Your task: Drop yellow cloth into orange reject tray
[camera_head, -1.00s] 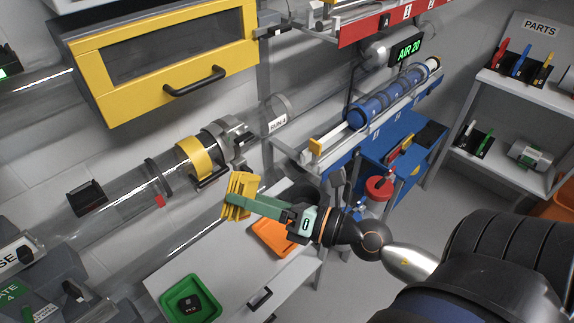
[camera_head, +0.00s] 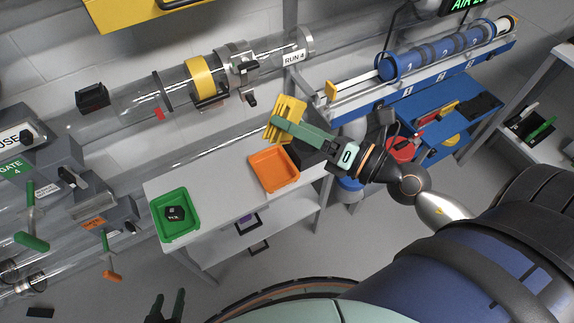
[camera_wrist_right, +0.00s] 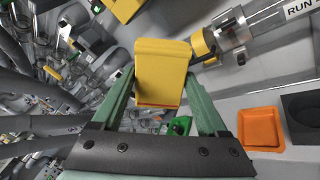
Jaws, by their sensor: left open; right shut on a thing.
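The yellow cloth (camera_head: 287,117) is held in my right gripper (camera_head: 280,121), which is shut on it. In the right wrist view the folded cloth (camera_wrist_right: 161,72) sits between the green fingers of the gripper (camera_wrist_right: 162,90). In the head view the cloth appears just above the orange reject tray (camera_head: 274,184), near its back edge. The tray looks empty and also shows in the right wrist view (camera_wrist_right: 261,146), to the right of the cloth. My left gripper (camera_head: 166,308) is open and empty at the bottom edge of the head view.
A green tray (camera_head: 166,232) with a dark item in it stands left of the orange tray on the white bench (camera_head: 218,217). A dark bin sits right of the orange tray, partly behind my gripper. Clear tubes (camera_head: 135,107) run along the wall behind.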

